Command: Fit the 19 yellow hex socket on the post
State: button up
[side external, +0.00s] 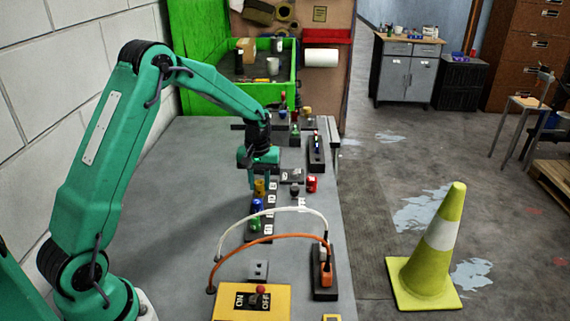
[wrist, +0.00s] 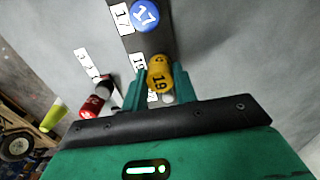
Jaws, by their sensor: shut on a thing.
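The yellow socket (wrist: 160,74), marked 19, sits between the fingers of my gripper (wrist: 158,88) in the wrist view. In the side view my gripper (side external: 255,180) points down at the socket rack and is shut on the yellow socket (side external: 260,187). The socket is upright at its 19 label on the dark rack (wrist: 152,42); I cannot tell whether it is lifted off its seat. A blue socket (wrist: 143,14), marked 17, and a green socket (side external: 254,223) stand along the same rack. A dark round piece (side external: 294,189), possibly the post, stands right of the rack beside a white label.
White and orange cables (side external: 270,230) arch over the bench in front of the rack, near a yellow switch box (side external: 250,299). A green bin (side external: 268,66) stands behind. The bench's left side is clear.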

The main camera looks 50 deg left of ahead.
jog(key=shift+f, duration=0.85)
dwell(0.4)
jog(key=o, duration=1.3)
jog(key=shift+r, duration=0.1)
jog(key=shift+r, duration=3.45)
